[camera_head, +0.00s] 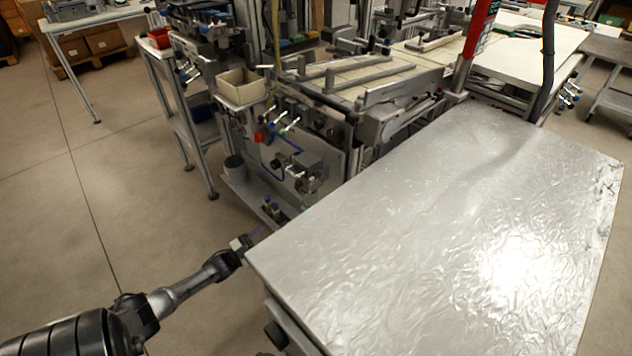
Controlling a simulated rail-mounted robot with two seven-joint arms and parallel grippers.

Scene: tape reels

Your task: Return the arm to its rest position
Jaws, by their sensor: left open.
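My left arm comes in from the lower left. My left gripper (247,240) is open and looks empty. It shows small, just left of the near left corner of the silver-topped table (400,225). I cannot tell its exact height against the table top. My right gripper is not in view. No tape reel can be made out in this view.
The silver table top is bare, with a strong glare at right. Behind it stands a machine bench with a beige bin (241,87) and valves. A red post (478,42) rises at the table's far edge. Open floor (120,190) lies at left.

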